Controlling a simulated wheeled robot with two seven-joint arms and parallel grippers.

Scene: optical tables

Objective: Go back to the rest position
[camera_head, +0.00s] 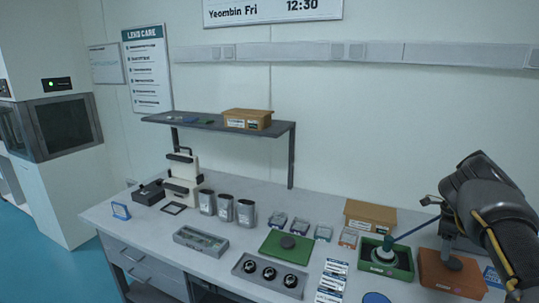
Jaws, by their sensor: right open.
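My right arm comes in from the right edge, and my right gripper (447,212) is above the orange tray (436,280) at the right end of the table. The gripper is open; its fingers are small and partly hidden by my own arm, and I see nothing held between them. My left gripper is not in view.
The table (150,219) holds a green tray (367,264) with a round-based item and slanted blue rod close to my gripper. A cardboard box (370,214), a green mat (272,246), a lens tray (243,272) and several canisters (225,208) stand leftward. A shelf (213,124) rises behind.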

